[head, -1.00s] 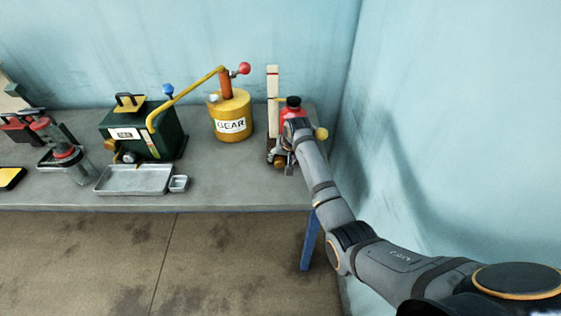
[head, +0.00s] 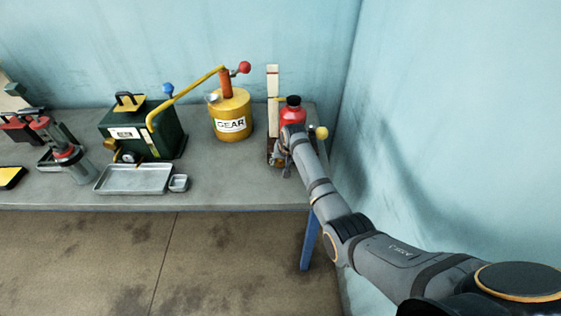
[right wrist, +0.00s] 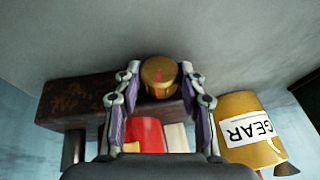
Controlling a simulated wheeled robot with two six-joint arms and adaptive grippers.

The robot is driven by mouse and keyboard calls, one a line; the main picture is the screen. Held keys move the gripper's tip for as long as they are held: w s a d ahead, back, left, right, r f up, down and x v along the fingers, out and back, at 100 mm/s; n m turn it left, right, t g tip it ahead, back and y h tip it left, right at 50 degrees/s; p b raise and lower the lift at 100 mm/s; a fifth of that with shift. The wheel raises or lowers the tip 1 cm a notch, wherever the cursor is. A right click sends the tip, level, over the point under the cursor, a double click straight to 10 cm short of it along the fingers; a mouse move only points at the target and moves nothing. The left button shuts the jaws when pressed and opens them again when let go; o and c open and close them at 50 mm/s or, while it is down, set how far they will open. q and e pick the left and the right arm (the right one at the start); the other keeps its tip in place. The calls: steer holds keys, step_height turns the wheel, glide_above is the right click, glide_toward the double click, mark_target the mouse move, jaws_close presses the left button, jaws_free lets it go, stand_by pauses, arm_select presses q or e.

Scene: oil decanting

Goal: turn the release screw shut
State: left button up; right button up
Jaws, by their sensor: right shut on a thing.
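The release screw (right wrist: 159,76) is a round brass knob with a red mark on its face, seen in the right wrist view. It sits at the edge of a rusty brown block (right wrist: 110,101). My right gripper (right wrist: 160,72) has a finger on each side of the knob and is shut on it. In the head view my right gripper (head: 284,164) is at the low front of the assembly in the bench's right corner and hides most of the knob. A red bottle-like body (head: 293,113) with a black cap stands behind it. My left gripper is not in view.
A pale upright post (head: 272,88) and a yellow ball knob (head: 321,133) flank the red body. To the left stand a yellow GEAR can (head: 231,118), a green box (head: 169,137) and a metal tray (head: 134,180). The wall is close on the right.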

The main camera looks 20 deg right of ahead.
steer(key=shift+a+r+g+h+p, duration=0.1)
steer(key=shift+a+g+h+p, duration=0.3)
steer(key=shift+h, duration=0.3)
steer(key=shift+w+d+f+n+h+b, duration=0.1)
steer(key=shift+f+n+h+b, duration=0.25)
steer(key=shift+h, duration=0.45)
steer(key=shift+r+g+h, duration=0.2)
steer(key=shift+g+h, duration=0.1)
steer(key=shift+h, duration=0.2)
steer(key=o, duration=1.1)
steer(key=shift+o, duration=0.2)
steer(key=v, duration=1.2)
